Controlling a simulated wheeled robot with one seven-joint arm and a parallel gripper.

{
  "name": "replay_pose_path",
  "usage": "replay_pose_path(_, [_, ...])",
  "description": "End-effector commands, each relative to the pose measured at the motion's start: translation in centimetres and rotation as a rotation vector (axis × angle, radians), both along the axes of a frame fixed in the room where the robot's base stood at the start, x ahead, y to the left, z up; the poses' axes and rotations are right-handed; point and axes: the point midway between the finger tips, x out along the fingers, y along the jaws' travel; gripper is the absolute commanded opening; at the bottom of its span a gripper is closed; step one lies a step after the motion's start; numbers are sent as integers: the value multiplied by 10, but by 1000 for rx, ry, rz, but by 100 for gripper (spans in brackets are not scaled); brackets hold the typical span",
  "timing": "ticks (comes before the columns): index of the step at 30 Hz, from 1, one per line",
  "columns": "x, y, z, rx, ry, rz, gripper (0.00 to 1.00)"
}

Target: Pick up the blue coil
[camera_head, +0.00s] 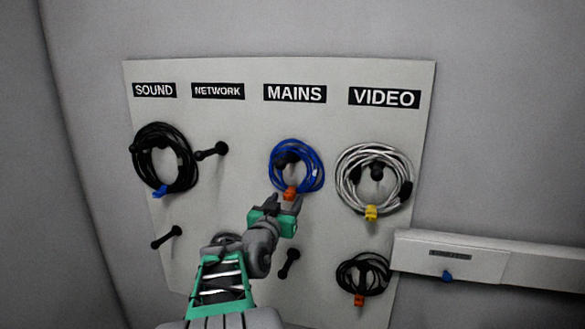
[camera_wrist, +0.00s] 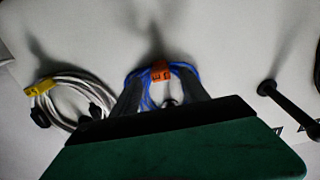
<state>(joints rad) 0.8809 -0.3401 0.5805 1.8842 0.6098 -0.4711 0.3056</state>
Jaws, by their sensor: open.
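The blue coil (camera_head: 311,166) hangs on a dark peg under the MAINS label, with an orange tag (camera_head: 290,193) at its lower edge. My gripper (camera_head: 286,203) is open just below the coil, its fingers pointing up at the tag. In the wrist view the blue coil (camera_wrist: 148,92) and its orange tag (camera_wrist: 161,71) show between my two dark fingers (camera_wrist: 165,95). The fingers and the green gripper body hide part of the coil there. I cannot tell whether a finger touches it.
A white coil (camera_head: 345,192) with a yellow tag hangs to the right under VIDEO. Black coils hang at the left (camera_head: 140,170) and lower right (camera_head: 345,275). Bare pegs stick out at upper left (camera_head: 212,151), lower left (camera_head: 166,237) and below centre (camera_head: 289,264). A grey ledge (camera_head: 450,258) is at right.

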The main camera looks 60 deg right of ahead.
Motion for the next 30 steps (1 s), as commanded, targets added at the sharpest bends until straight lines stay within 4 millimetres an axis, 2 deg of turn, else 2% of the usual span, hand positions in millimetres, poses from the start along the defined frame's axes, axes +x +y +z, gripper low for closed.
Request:
replay_pose_path(1, [1, -10, 3, 4, 3, -2, 53])
replay_pose_path(4, [4, -25, 2, 2, 1, -1, 53])
replay_pose_path(12, [6, -29, -1, 1, -1, 3, 52])
replay_pose_path(30, [6, -29, -1, 2, 0, 3, 3])
